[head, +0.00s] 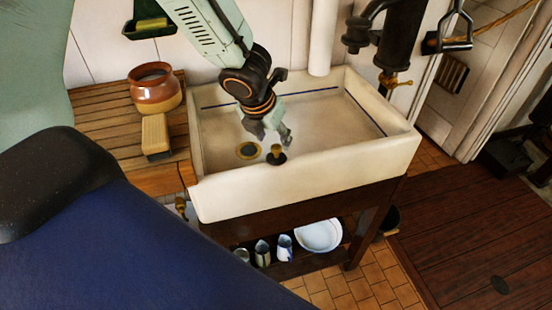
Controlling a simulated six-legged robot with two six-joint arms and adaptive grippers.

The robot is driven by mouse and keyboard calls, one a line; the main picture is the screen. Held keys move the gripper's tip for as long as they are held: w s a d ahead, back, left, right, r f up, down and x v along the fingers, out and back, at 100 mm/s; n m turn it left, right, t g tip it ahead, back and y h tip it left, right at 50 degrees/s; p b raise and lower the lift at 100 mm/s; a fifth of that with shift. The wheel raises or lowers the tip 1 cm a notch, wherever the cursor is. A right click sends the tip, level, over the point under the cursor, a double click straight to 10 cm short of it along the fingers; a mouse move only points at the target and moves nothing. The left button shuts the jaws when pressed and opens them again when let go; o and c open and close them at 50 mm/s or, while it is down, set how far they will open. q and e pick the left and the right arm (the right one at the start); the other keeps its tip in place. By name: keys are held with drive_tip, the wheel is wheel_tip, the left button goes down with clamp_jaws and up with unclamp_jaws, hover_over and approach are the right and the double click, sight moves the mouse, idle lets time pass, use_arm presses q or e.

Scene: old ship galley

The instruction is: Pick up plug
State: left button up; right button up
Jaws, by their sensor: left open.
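The plug (277,158) is a small dark disc with a brass-coloured knob on top. It is in the white sink (307,185), close to the front wall and just right of the round brass drain (248,150). The front rim lies close to its lower edge in the head view. My left gripper (272,134) reaches down into the sink from above with its fingers apart. It appears just above the plug's knob and holds nothing. I cannot tell the exact gap between fingertips and knob. My right gripper is not in view.
A wooden drainboard (105,105) left of the sink holds a brown pot (155,93) and a brush (156,134). A dark pump with a brass tap (395,79) stands behind the sink's right end. Jugs and a bowl (318,236) sit on the shelf below.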

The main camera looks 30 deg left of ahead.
sight(276, 147)
use_arm(q)
drive_tip(key=x, duration=0.1)
drive_tip(key=b+x, duration=0.1)
drive_tip(key=x, duration=0.1)
drive_tip(key=shift+s+d+f+b, duration=0.15)
drive_tip(key=shift+d+f+b, duration=0.15)
drive_tip(key=shift+f+b, duration=0.1)
drive_tip(key=shift+w+f, duration=0.25)
drive_tip(key=shift+f, duration=0.15)
drive_tip(key=shift+a, duration=0.25)
drive_tip(key=shift+c, duration=0.3)
drive_tip(key=shift+d+r, duration=0.1)
drive_tip(key=shift+d, duration=0.1)
drive_tip(key=c, duration=0.4)
drive_tip(key=shift+a, duration=0.1)
drive_tip(key=c, duration=0.5)
clamp_jaws()
